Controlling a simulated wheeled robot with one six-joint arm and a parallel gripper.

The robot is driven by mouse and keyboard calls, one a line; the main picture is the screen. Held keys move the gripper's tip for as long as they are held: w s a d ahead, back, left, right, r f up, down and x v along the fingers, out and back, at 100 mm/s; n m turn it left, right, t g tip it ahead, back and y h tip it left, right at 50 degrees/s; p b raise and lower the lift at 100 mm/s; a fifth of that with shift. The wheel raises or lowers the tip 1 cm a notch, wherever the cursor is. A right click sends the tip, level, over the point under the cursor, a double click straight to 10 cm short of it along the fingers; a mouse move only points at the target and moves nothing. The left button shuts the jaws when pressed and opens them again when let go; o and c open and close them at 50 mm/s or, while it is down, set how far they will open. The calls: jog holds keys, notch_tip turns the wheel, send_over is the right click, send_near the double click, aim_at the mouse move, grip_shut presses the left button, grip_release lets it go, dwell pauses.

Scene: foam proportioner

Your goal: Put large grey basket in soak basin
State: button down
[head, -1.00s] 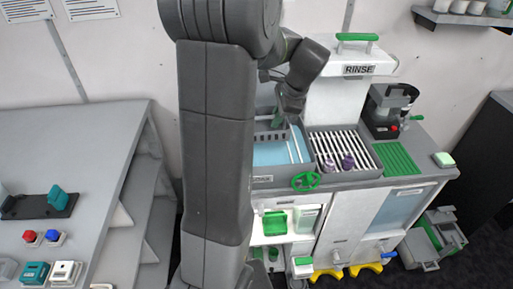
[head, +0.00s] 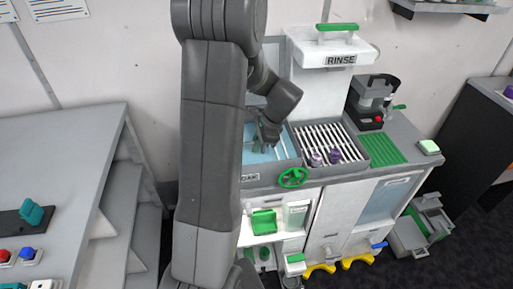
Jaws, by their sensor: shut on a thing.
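The soak basin (head: 288,163) is a grey tray of blue liquid set in the counter, its front label partly covered by my arm. My gripper (head: 266,137) points down over the back part of the basin and is shut. What it holds, taken as the large grey basket, is almost wholly hidden behind my arm and gripper. I cannot tell whether the basket touches the liquid or the basin floor.
A slatted rack (head: 322,144) with purple-topped items (head: 335,154) adjoins the basin on the right. A green handwheel (head: 292,178) sticks out in front. The white RINSE hood (head: 330,60) stands behind. A green mat (head: 378,149) lies clear at right.

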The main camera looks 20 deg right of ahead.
jog(key=shift+f, duration=1.1)
jog(key=c, duration=1.5)
grip_release()
jog(key=shift+f, duration=0.1)
jog(key=v, duration=1.2)
jog(key=shift+b, duration=0.35)
